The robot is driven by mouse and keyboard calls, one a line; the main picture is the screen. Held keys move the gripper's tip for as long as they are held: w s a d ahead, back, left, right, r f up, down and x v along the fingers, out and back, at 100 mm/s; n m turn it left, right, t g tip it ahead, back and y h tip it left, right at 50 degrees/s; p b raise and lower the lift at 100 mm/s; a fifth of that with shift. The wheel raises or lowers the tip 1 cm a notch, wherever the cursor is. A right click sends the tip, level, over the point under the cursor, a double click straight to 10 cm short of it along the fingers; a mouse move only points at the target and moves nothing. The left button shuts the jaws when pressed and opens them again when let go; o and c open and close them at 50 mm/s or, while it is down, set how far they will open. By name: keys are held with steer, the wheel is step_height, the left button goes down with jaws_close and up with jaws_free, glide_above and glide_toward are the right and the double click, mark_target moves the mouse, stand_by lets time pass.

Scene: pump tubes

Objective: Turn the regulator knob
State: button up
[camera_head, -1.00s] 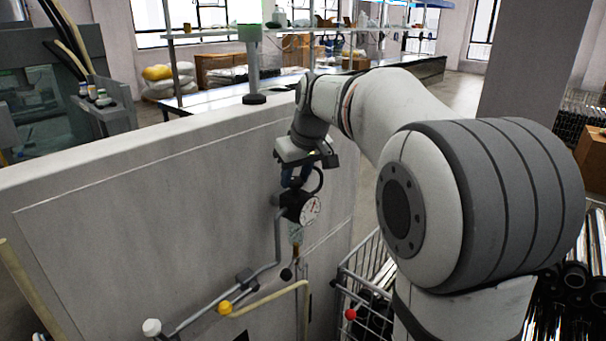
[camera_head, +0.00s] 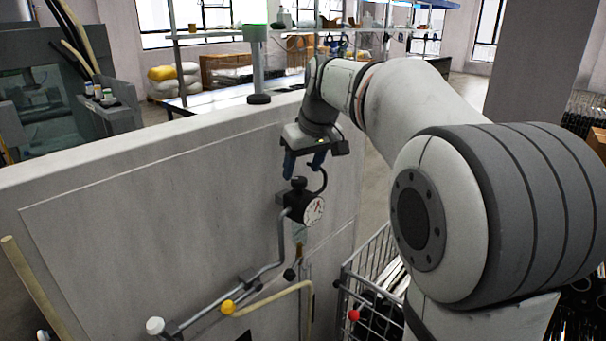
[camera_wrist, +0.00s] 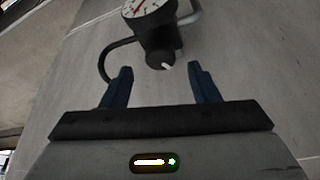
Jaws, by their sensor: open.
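The regulator is a dark body with a white dial gauge (camera_head: 314,210), mounted on the grey panel. Its black regulator knob (camera_head: 298,184) sticks up from the top of the body. My gripper (camera_head: 303,172) is above the knob with its two blue fingers spread and nothing between them. The fingers appear clear of the knob on both sides. The gauge (camera_wrist: 142,8) shows at the top edge of the wrist view.
A grey pipe (camera_head: 281,240) runs down from the regulator to a white knob (camera_head: 155,326) and a yellow knob (camera_head: 228,307). A dark hose (camera_head: 322,181) curves beside the regulator. A wire cart (camera_head: 370,270) stands right of the panel.

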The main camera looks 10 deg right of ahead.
mark_target(308, 198)
steer(key=shift+v, duration=2.35)
steer(key=s+f+m, duration=0.2)
steer(key=s+f, duration=0.8)
steer(key=s, duration=0.2)
steer(key=s+f+m+g+h, duration=0.1)
steer(key=s+f+m, duration=0.1)
steer(key=s+f, duration=0.8)
steer(key=s, duration=0.3)
steer(key=shift+s+d+f+h, duration=0.2)
steer(key=shift+d+f+h, duration=0.1)
steer(key=shift+d+f, duration=0.1)
